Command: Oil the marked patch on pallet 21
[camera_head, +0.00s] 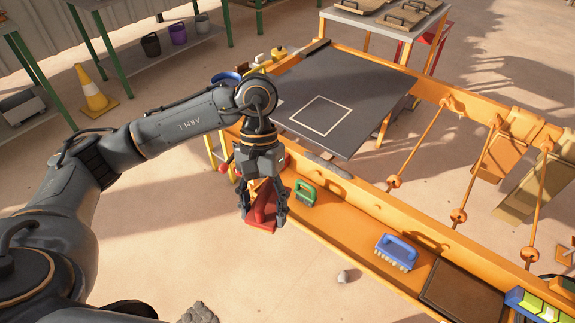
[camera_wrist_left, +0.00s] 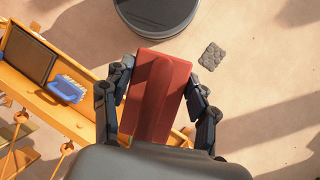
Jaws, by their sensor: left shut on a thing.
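My left gripper (camera_head: 263,205) is shut on a red block-like tool (camera_head: 262,206) and holds it over the near left end of the orange tray. In the left wrist view the red tool (camera_wrist_left: 156,92) sits between the two fingers (camera_wrist_left: 155,105). Its underside is hidden. The dark pallet (camera_head: 350,88) lies flat on the orange frame behind the gripper. A pale square outline (camera_head: 321,115) marks the patch on it, and the gripper is apart from it. No number is readable on the pallet. My right gripper is not in view.
The orange tray (camera_head: 350,215) holds a green brush (camera_head: 305,194), a blue brush (camera_head: 396,252) and a dark flat pad (camera_head: 462,292). A traffic cone (camera_head: 95,94) and shelves with buckets (camera_head: 178,33) are at the back left.

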